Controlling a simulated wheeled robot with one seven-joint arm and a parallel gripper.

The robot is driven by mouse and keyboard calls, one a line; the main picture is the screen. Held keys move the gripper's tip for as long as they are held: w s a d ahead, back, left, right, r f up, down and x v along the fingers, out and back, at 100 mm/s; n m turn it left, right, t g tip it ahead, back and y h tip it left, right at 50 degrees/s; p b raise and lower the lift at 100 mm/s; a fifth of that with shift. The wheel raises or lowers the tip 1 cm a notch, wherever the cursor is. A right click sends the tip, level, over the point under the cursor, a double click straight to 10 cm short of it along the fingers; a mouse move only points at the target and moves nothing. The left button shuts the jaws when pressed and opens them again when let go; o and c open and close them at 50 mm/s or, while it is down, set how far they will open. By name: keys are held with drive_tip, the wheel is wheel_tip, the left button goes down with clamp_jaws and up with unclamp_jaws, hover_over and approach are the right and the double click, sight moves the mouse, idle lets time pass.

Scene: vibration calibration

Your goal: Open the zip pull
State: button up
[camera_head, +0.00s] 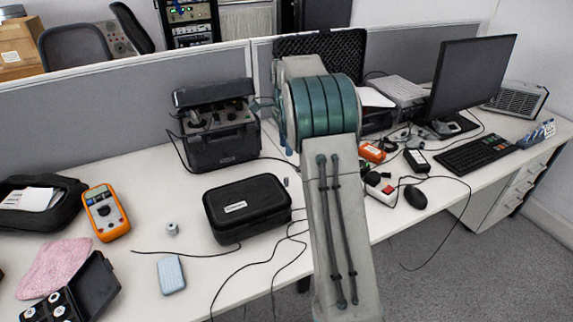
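A black zip case (247,207) with a small white label lies closed on the white desk, left of my arm. Its zip pull is too small to make out. A tiny grey piece (286,182) shows at the case's back right edge; I cannot tell what it is. My arm rises from the bottom middle and bends at the teal-ringed joint over the desk. My gripper is not visible; the end of the arm is hidden behind that joint.
A black instrument case (215,125) stands behind the zip case. An orange multimeter (105,212), a small metal cylinder (172,229) and a light blue box (171,275) lie to the left. Loose cables cross the desk front. A monitor (470,80), keyboard (475,154) and mouse (415,197) are right.

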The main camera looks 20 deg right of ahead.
sight(286, 178)
wheel_tip(286, 178, down, 14)
idle(0.6)
clamp_jaws()
